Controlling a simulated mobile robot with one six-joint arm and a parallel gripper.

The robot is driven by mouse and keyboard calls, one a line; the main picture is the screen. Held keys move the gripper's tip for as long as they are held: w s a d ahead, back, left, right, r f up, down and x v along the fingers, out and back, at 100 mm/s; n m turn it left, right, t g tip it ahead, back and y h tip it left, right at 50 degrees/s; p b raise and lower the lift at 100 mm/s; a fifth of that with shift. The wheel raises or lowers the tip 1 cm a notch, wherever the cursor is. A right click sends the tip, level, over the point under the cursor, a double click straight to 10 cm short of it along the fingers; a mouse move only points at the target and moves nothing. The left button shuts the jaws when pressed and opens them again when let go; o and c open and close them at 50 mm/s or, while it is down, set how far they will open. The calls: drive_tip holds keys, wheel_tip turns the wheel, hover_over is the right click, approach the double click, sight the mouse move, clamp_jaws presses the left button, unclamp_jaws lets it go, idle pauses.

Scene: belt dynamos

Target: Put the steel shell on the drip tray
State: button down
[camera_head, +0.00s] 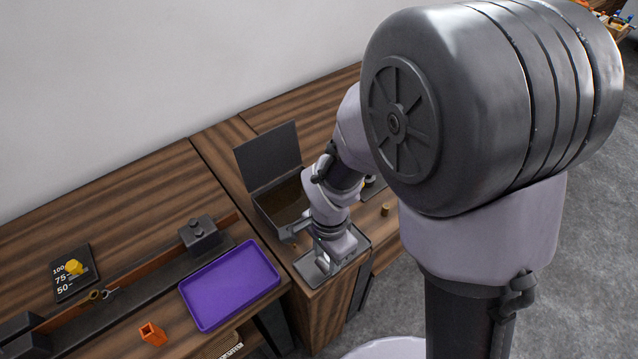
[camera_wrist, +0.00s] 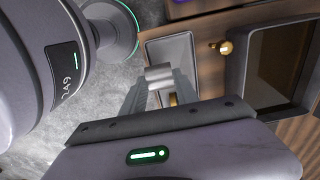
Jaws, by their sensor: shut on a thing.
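The steel shell (camera_wrist: 158,74) is a short, shiny grey cylinder. In the wrist view it sits between the fingertips of my gripper (camera_wrist: 160,82), which is shut on it. A shallow grey metal tray with a dark rim, which looks like the drip tray (camera_wrist: 182,48), lies beyond the shell. In the head view this tray (camera_head: 308,270) is at the front edge of the dark wooden bench, below my gripper (camera_head: 322,258). My wrist hides part of the tray there. I cannot tell whether the shell touches the tray.
A black box (camera_head: 284,208) with a raised lid stands behind the tray. A small brass piece (camera_wrist: 226,47) lies between them. A purple tray (camera_head: 230,285) is at left, with an orange block (camera_head: 152,334) and a dark block (camera_head: 200,236) nearby. A brass cylinder (camera_head: 385,210) stands at right.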

sight(324, 254)
drive_tip(key=shift+w+a+f, duration=0.1)
drive_tip(key=shift+w, duration=0.5)
drive_tip(key=shift+w+a+f, duration=0.1)
drive_tip(key=shift+w, duration=0.45)
drive_tip(key=f+b, duration=0.2)
drive_tip(key=f, duration=0.1)
drive_tip(key=shift+w+f, duration=0.2)
drive_tip(key=shift+f, duration=0.1)
drive_tip(key=shift+r, duration=0.15)
drive_tip(key=c, duration=1.2)
unclamp_jaws()
